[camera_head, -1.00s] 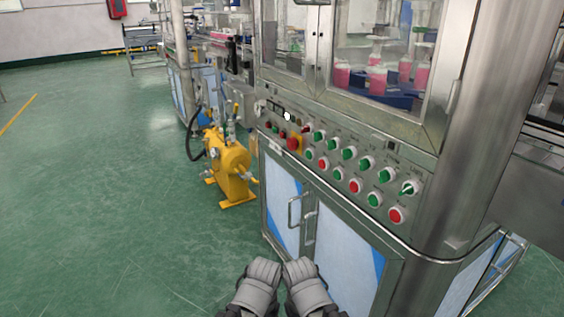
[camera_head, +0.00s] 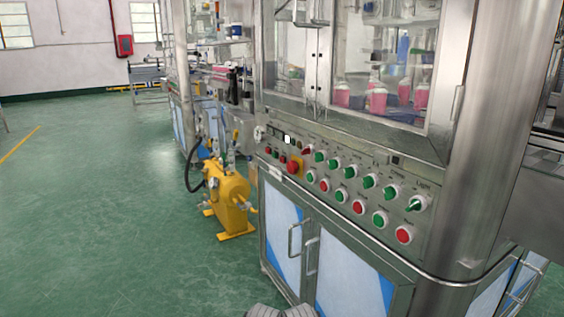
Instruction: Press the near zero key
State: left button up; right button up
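The control panel (camera_head: 340,157) runs across the front of the steel machine. A switch with a green handle (camera_head: 417,203) sits at the right end. The labels are too small to read, so I cannot tell which control is the near zero key. The tops of my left gripper (camera_head: 264,311) and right gripper (camera_head: 299,311) show at the bottom edge, apart from the panel; their fingers are mostly cut off.
Cabinet doors with handles (camera_head: 310,256) lie below the panel. A window above shows pink-filled containers (camera_head: 378,101). A yellow pump-like unit (camera_head: 229,197) stands on the floor to the left. Green floor (camera_head: 110,220) is open further left. A steel column (camera_head: 495,140) stands right.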

pick_arm(q)
grip_shut()
dwell(0.4)
dwell(1.1)
